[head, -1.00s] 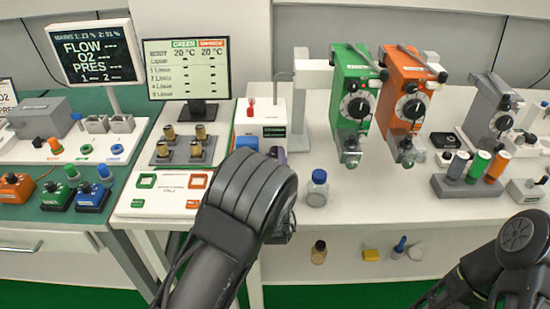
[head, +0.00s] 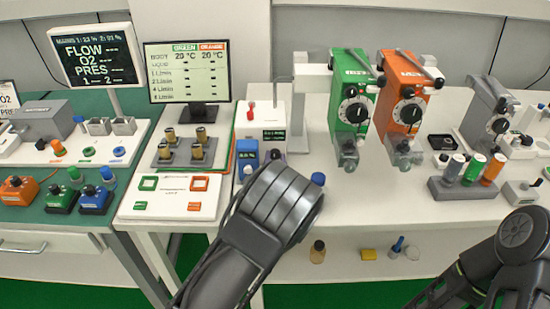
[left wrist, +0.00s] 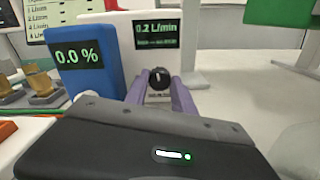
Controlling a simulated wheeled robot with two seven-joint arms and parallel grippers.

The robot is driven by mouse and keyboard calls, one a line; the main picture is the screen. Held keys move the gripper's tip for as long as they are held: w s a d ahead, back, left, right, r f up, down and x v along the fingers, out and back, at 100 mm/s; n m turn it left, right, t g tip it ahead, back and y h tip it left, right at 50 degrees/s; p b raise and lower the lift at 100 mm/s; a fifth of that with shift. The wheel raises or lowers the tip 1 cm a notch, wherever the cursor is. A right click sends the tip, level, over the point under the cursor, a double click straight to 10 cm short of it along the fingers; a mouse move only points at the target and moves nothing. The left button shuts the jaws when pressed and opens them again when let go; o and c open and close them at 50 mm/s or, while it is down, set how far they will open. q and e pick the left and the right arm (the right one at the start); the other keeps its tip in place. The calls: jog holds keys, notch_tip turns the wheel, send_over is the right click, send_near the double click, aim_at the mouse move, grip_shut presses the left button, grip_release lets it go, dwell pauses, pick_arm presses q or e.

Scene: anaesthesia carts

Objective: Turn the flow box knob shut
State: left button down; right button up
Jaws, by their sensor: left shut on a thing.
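The flow box (left wrist: 118,32) is a white box with a dark display reading 0.2 L/min in the left wrist view. It also shows in the head view (head: 277,110), behind my left arm. Its black round knob (left wrist: 159,78) has a pale pointer mark pointing roughly up. My left gripper (left wrist: 160,88) has its purple fingers on either side of the knob and is shut on it. In the head view my left wrist covers the knob and most of the fingers. My right arm is at the lower right; its gripper is out of frame.
A blue meter (left wrist: 88,55) reading 0.0 % stands close left of the flow box. A blue-capped bottle (head: 318,179) is mostly hidden by my left wrist. Green (head: 350,95) and orange (head: 405,95) vaporizers stand to the right.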

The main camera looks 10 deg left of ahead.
pick_arm(q)
jog(key=shift+m+p, duration=0.4)
jog(key=shift+m, duration=0.8)
jog(key=c, duration=1.3)
grip_release()
jog(key=b+v, duration=0.1)
jog(key=v, duration=0.6)
jog(key=shift+s+d, duration=0.15)
jog(key=shift+s, duration=0.25)
